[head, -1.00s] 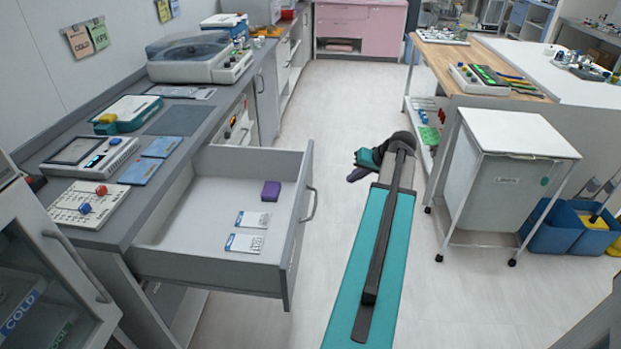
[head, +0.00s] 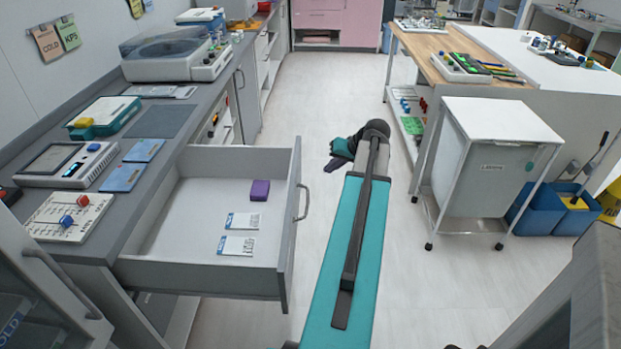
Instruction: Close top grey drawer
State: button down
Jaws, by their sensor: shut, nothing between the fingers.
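The top grey drawer (head: 205,275) is pulled far out from the counter on the left in the head view. Its grey front panel (head: 291,235) with a bar handle (head: 305,202) faces right. Inside lie a purple block (head: 260,190) and two white-and-blue packets (head: 238,246). My gripper (head: 333,158) is at the far end of my teal arm, to the right of the drawer front and apart from it. It is small in view and shut, with nothing seen in it.
The counter (head: 165,185) left of the drawer holds devices and blue pads. A white lidded cart (head: 495,122) stands on the right, with blue bins (head: 560,212) beside it. Pale floor is clear between drawer and cart.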

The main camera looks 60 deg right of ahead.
jog(key=shift+d+f, duration=0.1)
jog(key=w+a+f+p, duration=0.1)
jog(key=w+f+p, duration=0.1)
jog(key=w+f, duration=0.5)
jog(key=shift+w+a+f, duration=0.25)
jog(key=shift+w+f, duration=0.15)
jog(key=shift+w, duration=0.7)
